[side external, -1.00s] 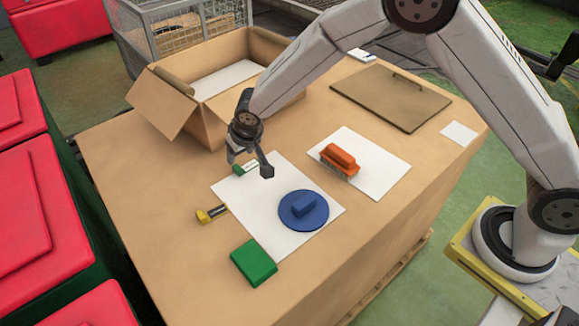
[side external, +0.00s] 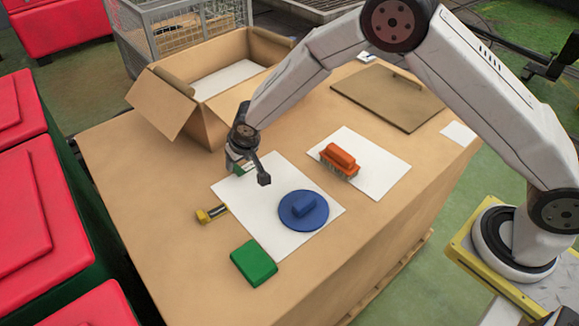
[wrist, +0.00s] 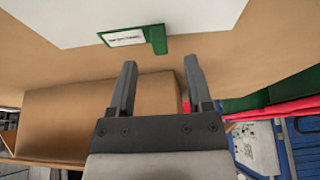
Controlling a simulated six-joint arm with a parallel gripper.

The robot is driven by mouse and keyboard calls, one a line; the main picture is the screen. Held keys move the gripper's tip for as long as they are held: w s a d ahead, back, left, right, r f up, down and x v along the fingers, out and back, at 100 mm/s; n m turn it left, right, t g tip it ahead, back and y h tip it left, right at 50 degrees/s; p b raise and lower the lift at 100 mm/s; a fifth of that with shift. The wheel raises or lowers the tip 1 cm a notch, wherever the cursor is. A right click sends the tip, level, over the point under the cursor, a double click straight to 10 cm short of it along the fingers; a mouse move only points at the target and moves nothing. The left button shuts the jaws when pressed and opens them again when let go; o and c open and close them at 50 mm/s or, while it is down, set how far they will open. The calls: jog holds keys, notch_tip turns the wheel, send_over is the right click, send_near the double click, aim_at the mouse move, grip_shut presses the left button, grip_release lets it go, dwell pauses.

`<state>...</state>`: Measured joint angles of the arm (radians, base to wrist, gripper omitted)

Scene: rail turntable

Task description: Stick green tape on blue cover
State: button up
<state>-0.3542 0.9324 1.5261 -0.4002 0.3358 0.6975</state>
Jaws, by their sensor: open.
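The green tape (side external: 243,169) is a small flat green piece with a white printed label, at the far left edge of the white sheet. In the wrist view the green tape (wrist: 158,40) lies just beyond my fingertips, its raised green end toward the right. My gripper (side external: 247,173) is open above the tape, partly hiding it in the side view. In the wrist view my gripper (wrist: 160,65) has nothing between its fingers. The blue cover (side external: 318,216), a round disc with a raised blue block handle, lies on the near right part of the white sheet.
An orange brush (side external: 340,158) sits on a second white sheet. A yellow-and-black tool (side external: 211,214) and a green block (side external: 253,263) lie to the left and front. An open cardboard box (side external: 205,118) stands behind my gripper. A brown board (side external: 390,97) lies at the back right.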

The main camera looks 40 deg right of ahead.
aim_at(237, 167)
jog(key=shift+x, duration=1.9)
grip_shut()
